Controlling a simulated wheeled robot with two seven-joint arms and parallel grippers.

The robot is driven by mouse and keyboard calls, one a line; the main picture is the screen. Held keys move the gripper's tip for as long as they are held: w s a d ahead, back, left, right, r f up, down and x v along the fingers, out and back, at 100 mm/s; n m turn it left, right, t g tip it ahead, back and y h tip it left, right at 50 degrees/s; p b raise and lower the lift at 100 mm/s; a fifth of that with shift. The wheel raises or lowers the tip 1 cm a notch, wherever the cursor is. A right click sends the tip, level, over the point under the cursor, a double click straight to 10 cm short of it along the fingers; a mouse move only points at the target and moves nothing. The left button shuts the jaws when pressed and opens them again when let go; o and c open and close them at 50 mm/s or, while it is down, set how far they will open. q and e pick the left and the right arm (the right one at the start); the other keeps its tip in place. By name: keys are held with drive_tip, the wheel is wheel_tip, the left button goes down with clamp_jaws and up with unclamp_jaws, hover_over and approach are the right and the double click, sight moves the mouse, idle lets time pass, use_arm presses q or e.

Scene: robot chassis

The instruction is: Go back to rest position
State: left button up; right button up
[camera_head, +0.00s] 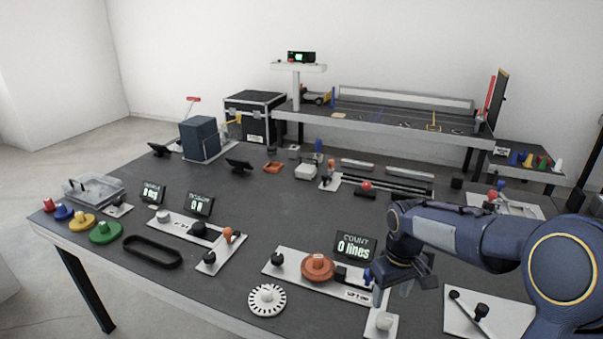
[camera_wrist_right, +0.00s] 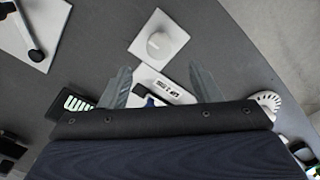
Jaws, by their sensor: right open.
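My right arm comes in from the right in the head view. Its gripper (camera_head: 393,290) hangs over the right end of the white panel with the orange disc (camera_head: 317,267) and the "COUNT 0 lines" display (camera_head: 355,246). In the right wrist view my right gripper (camera_wrist_right: 157,83) is open, its two fingers apart with nothing held between them. Below and ahead of it is a white plate with a round white knob (camera_wrist_right: 160,44). A blue part (camera_head: 369,277) shows beside the gripper, partly hidden. My left gripper is not in view.
The dark table (camera_head: 290,220) carries several panels, colored knobs (camera_head: 105,232), a black oval ring (camera_head: 152,251) and a white toothed disc (camera_head: 267,300). A white plate with a black lever (camera_head: 481,311) lies under my right arm. A second bench (camera_head: 400,123) stands behind.

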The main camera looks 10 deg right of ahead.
drive_tip(key=s+a+r+m+t+y, duration=0.1)
drive_tip(key=s+a+r+m+t, duration=0.1)
drive_tip(key=s, duration=0.9)
drive_tip(key=s+a+r+m+t+y+p, duration=0.1)
drive_tip(key=s+a+r, duration=0.4)
drive_tip(key=s, duration=0.6)
drive_tip(key=shift+a+m+t+y, duration=0.15)
drive_tip(key=shift+m+t+y, duration=0.55)
drive_tip(key=shift+t, duration=0.5)
